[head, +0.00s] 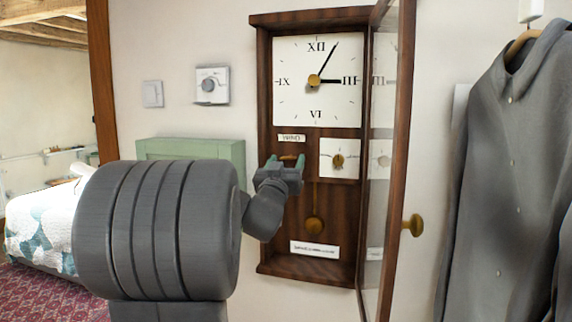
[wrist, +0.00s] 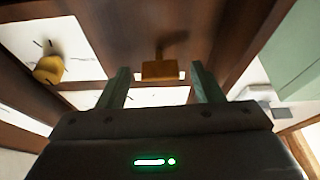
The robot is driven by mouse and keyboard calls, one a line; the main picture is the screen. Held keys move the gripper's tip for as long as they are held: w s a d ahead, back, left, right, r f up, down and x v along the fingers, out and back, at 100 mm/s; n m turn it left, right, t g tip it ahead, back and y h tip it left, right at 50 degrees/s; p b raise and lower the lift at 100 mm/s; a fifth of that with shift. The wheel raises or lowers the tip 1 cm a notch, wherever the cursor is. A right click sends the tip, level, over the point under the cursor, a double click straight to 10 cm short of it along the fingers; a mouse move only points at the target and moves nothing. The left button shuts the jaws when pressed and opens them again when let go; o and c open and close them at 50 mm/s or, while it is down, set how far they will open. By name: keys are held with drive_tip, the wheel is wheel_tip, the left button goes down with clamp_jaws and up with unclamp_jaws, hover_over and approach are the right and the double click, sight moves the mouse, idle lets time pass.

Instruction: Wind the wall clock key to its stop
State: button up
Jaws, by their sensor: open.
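The wall clock (head: 264,90) hangs in a dark wood case with a white Roman-numeral face (head: 295,60). A small "WIND" label (head: 292,138) sits below the face on the left. The brass winding key (wrist: 160,70) shows in the wrist view between my two green fingers, with a gap on each side. In the head view the key is mostly hidden by my gripper (head: 286,161), which is at the case's lower left, under the label. My gripper is open around the key; it also shows in the wrist view (wrist: 160,78).
The glazed clock door (head: 398,150) stands open on the right, its brass knob (head: 412,225) facing outward. A small dial (head: 350,150) and a pendulum (head: 314,225) are close to my gripper. A green box (head: 190,149) is left of the case. A grey shirt (head: 500,170) hangs at far right.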

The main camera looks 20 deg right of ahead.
drive_tip(key=b+v, duration=0.2)
drive_tip(key=v, duration=1.1)
drive_tip(key=shift+s+a+f, duration=0.2)
drive_tip(key=shift+s+a, duration=0.05)
drive_tip(key=p+x, duration=0.2)
drive_tip(key=x, duration=1.1)
drive_tip(key=shift+w+d+r+n, duration=0.2)
drive_tip(key=shift+d+r+n, duration=0.1)
drive_tip(key=shift+n, duration=0.1)
drive_tip(key=shift+f+m, duration=0.15)
drive_tip(key=shift+m, duration=0.15)
